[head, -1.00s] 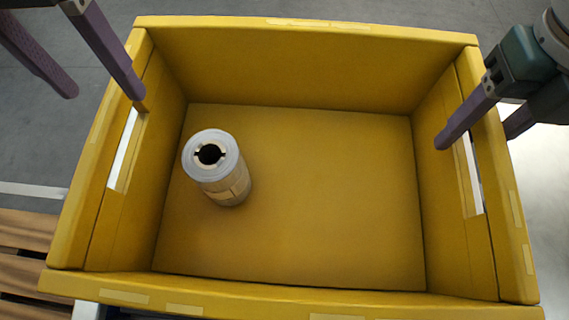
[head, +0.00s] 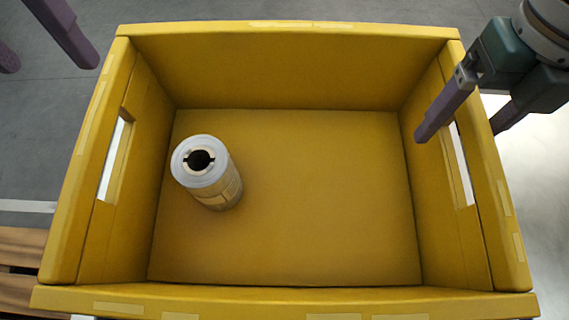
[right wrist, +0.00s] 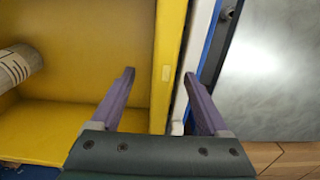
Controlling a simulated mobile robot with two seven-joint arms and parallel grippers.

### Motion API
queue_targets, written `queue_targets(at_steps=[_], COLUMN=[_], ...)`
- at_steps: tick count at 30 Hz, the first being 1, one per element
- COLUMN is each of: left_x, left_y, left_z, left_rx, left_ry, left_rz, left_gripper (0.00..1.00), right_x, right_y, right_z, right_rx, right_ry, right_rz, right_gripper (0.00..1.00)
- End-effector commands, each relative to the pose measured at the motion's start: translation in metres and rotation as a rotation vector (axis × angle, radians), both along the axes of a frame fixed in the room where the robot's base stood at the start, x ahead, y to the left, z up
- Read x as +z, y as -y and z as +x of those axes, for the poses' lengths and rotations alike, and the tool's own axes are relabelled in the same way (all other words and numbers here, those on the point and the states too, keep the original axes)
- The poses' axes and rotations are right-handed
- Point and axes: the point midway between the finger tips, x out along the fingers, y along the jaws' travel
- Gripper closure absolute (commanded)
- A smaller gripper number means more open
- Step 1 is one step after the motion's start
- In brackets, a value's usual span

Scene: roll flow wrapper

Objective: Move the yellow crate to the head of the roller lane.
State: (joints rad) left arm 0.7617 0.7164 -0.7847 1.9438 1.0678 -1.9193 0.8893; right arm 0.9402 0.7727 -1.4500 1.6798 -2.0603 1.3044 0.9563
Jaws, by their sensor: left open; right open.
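The yellow crate (head: 300,200) fills the middle of the head view, open side up, with a slot in each side wall. A grey-ended roll (head: 207,172) stands inside toward its left. My left gripper (head: 49,64) is open and empty, beyond the crate's left wall. My right gripper (head: 460,134) is open around the crate's right wall, one finger inside and one outside, near the slot. In the right wrist view, my right gripper (right wrist: 159,75) has the crate's yellow wall (right wrist: 168,60) between its fingers. I cannot tell whether they touch it.
Brown wooden slats (head: 22,255) lie at the lower left. Grey floor (head: 40,130) shows left of the crate. A pale metallic surface (right wrist: 275,70) lies beyond the crate's wall in the right wrist view.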

Motion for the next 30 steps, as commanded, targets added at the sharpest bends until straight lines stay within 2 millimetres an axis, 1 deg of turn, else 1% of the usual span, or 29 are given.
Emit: queue_targets(at_steps=[5,8,11,15,18,21,25,30], left_x=[0.000,0.000,0.000,0.000,0.000,0.000,0.000,0.000], left_y=[0.000,0.000,0.000,0.000,0.000,0.000,0.000,0.000], left_z=[0.000,0.000,0.000,0.000,0.000,0.000,0.000,0.000], left_rx=[0.000,0.000,0.000,0.000,0.000,0.000,0.000,0.000], left_ry=[0.000,0.000,0.000,0.000,0.000,0.000,0.000,0.000], left_rz=[0.000,0.000,0.000,0.000,0.000,0.000,0.000,0.000], left_gripper=[0.21,0.21,0.21,0.21,0.21,0.21,0.21,0.21], right_x=[0.004,0.016,0.037,0.070,0.090,0.106,0.117,0.121], right_y=[0.000,0.000,0.000,0.000,0.000,0.000,0.000,0.000], right_z=[0.001,0.001,0.001,0.001,0.001,0.001,0.001,0.000], right_rx=[0.000,0.001,0.000,0.001,0.000,0.001,0.001,0.000], right_ry=[0.001,0.003,0.005,0.005,0.004,0.004,0.002,0.000], right_rz=[0.001,0.001,0.001,0.001,0.001,0.001,0.000,-0.001], right_gripper=[0.21,0.21,0.21,0.21,0.21,0.21,0.21,0.21])
